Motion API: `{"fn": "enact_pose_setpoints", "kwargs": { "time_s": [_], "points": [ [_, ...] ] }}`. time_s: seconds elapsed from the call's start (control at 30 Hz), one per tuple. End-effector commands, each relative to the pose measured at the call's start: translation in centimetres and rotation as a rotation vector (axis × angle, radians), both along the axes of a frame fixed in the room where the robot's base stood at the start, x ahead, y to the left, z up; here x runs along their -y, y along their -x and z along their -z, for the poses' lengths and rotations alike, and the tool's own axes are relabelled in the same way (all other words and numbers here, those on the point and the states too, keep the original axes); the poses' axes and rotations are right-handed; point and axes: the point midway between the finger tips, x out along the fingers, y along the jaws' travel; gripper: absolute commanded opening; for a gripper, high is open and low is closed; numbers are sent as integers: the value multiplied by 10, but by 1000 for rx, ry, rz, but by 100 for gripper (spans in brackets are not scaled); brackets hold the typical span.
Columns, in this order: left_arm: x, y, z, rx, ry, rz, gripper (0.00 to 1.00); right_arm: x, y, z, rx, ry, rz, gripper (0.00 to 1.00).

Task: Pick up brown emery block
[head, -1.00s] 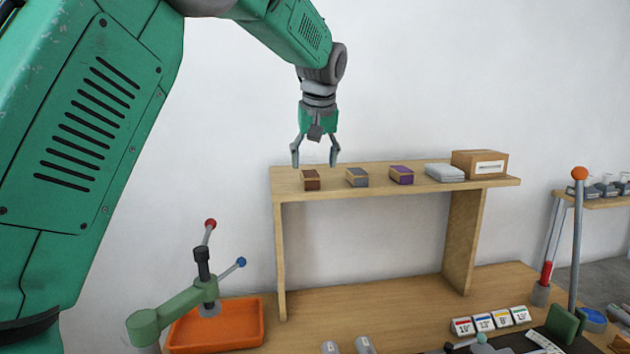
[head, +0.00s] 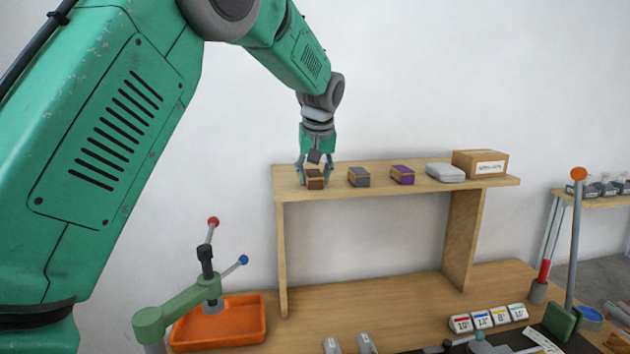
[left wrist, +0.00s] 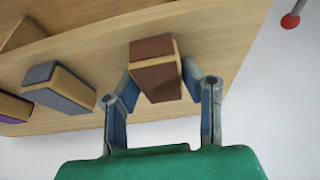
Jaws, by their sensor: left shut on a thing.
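The brown emery block (head: 315,180) is at the left end of the raised wooden shelf (head: 400,189). It has a brown top and a light tan side. My left gripper (head: 315,178) has come down over it from above, with a finger on each side. In the left wrist view the brown emery block (left wrist: 155,70) sits between the two fingers of my left gripper (left wrist: 158,82), which is shut on it. The block appears to be still at shelf level. My right gripper is not in view.
On the shelf to the right stand a grey-topped block (head: 359,177), a purple-topped block (head: 402,175), a folded pale cloth (head: 445,173) and a cardboard box (head: 480,164). Below are an orange tray (head: 245,322) and a green clamp-like fixture (head: 180,306). The wall is behind.

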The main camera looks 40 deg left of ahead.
Motion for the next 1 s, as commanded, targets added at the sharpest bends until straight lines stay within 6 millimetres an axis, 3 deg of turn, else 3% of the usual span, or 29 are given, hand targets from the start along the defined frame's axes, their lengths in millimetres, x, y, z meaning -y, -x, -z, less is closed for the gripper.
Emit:
{"fn": "enact_pose_setpoints", "kwargs": {
  "time_s": [0.27, 0.7, 1.0],
  "points": [
    [0, 0, -11, 1, -1, -1, 6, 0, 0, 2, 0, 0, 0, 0],
    [1, 0, -91, 2, -1, -1, 6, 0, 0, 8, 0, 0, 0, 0],
    [0, 1, -100, -1, 0, 0, 6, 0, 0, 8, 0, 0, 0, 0]
  ]
}}
